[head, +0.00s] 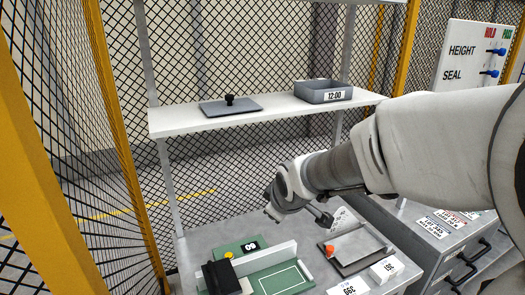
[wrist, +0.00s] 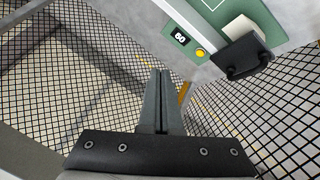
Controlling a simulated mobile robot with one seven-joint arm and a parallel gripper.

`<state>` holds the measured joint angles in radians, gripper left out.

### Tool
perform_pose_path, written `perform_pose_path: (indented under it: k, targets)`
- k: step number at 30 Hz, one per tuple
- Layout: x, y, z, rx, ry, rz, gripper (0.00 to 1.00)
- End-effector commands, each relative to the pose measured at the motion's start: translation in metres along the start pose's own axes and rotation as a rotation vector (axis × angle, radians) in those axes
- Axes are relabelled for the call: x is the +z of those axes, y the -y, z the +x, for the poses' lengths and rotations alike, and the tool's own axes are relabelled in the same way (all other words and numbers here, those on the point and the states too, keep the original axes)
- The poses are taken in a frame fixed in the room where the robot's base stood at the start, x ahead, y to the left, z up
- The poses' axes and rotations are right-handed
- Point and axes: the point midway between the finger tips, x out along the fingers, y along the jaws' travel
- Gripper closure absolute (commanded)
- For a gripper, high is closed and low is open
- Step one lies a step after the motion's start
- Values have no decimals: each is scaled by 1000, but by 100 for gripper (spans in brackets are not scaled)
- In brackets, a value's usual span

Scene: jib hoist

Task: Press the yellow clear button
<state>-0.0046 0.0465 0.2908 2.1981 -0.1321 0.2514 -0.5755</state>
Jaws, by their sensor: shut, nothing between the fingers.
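The yellow clear button (head: 228,254) sits on a green panel (head: 238,252) beside a small black display (head: 249,246). In the wrist view the yellow button (wrist: 200,52) shows up and to the right of my fingertips, next to the display (wrist: 181,38), whose digits seem to read 60 in that view. My gripper (wrist: 160,75) is shut with nothing between its fingers. It is apart from the button. In the head view my gripper (head: 269,209) hangs above the bench, above and to the right of the button. Nothing covers the button in either view.
A black block (head: 222,278) stands close to the button, and a light bar (head: 262,262) lies beside the panel. A shelf (head: 280,112) spans behind, above the bench.

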Motion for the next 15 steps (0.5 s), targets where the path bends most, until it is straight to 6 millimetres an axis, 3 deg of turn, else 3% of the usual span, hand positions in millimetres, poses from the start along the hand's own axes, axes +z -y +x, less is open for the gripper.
perform_pose_path:
  k: [1,6,10,15]
  targets:
    - [-8,9,25,-23,-25,-51,100]
    - [-42,35,86,-64,-140,-213,100]
    - [-61,54,118,-82,-215,-293,100]
    - [-74,68,140,-89,-275,-344,100]
